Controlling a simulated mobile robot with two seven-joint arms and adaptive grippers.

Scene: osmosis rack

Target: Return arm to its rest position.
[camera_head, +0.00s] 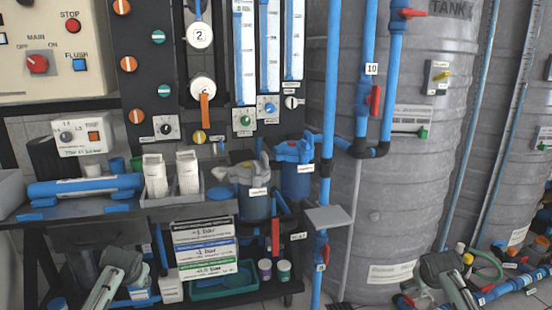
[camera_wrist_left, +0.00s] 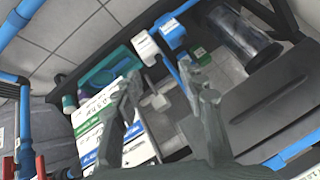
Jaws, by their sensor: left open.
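My left gripper (camera_head: 122,264) is grey and sits low at the left in the head view, in front of the rack's lower shelf. In the left wrist view its two fingers (camera_wrist_left: 161,84) are spread apart with nothing held between them. Behind the fingers are the white, blue and green pressure labels and the dark lower shelf. My right gripper (camera_head: 442,268) is low at the right in the head view, in front of the big grey tank. Its fingertips are too small and partly hidden to tell whether they are open.
The dark bench (camera_head: 100,206) carries a blue membrane tube (camera_head: 85,187) and white bottles (camera_head: 155,176). Filter housings (camera_head: 297,180) hang beside it. A vertical blue pipe (camera_head: 326,120) and small grey shelf (camera_head: 328,217) stand between my grippers. A green tray (camera_wrist_left: 112,68) lies on the lower shelf.

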